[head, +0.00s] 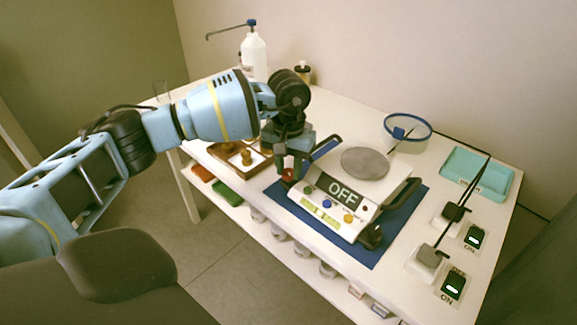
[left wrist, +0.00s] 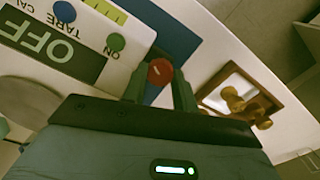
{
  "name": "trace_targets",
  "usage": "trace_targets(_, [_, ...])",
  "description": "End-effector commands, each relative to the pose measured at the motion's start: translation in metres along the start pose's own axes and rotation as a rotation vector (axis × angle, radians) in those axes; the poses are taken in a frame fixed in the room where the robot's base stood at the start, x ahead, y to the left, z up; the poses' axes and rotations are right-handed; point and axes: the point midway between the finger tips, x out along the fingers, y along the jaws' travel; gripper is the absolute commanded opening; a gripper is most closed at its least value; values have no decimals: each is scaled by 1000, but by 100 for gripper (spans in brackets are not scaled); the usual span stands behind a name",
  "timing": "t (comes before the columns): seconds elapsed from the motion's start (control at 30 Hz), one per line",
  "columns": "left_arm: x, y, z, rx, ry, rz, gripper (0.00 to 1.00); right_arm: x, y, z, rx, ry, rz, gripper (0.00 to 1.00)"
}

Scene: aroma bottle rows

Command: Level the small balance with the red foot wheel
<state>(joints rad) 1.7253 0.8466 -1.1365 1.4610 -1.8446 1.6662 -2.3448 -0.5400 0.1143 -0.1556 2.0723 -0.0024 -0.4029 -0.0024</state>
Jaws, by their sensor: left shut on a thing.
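The small white balance (head: 330,199) stands on a blue mat (head: 408,213), with a round grey pan and a display reading OFF. A yellow-green strip (head: 320,214) lies on its front below the display. The red foot wheel (head: 288,174) is at its front left corner. My left gripper (head: 287,166) reaches down there and is shut on the wheel. In the left wrist view the wheel (left wrist: 160,72) sits between the two fingers (left wrist: 160,84). A black foot (head: 372,237) shows at the front right corner. My right gripper is out of view.
A wooden tray with brass weights (head: 240,157) lies left of the balance. A blue-rimmed dish (head: 407,127), a turquoise tray (head: 476,172) and switches (head: 454,285) stand to the right. A white pump bottle (head: 253,55) is at the back.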

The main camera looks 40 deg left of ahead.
Motion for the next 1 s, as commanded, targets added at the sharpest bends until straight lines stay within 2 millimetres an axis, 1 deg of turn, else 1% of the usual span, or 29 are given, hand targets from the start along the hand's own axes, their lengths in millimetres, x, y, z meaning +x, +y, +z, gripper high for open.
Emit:
trace_targets(0.17, [-1,0,0,-1,1,1,5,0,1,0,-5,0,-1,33])
trace_targets(0.2, [-1,0,0,-1,1,1,32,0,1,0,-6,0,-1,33])
trace_targets(0.33, [0,0,0,-1,1,0,49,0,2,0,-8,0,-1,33])
trace_targets(0.37, [0,0,0,-1,0,0,50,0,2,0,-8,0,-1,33])
trace_targets(0.67, [-3,0,0,-2,1,0,50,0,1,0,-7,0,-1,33])
trace_targets(0.77, [-12,0,-1,-1,2,1,50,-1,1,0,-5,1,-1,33])
trace_targets(1.0, [-50,0,-1,-1,4,2,50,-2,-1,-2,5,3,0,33])
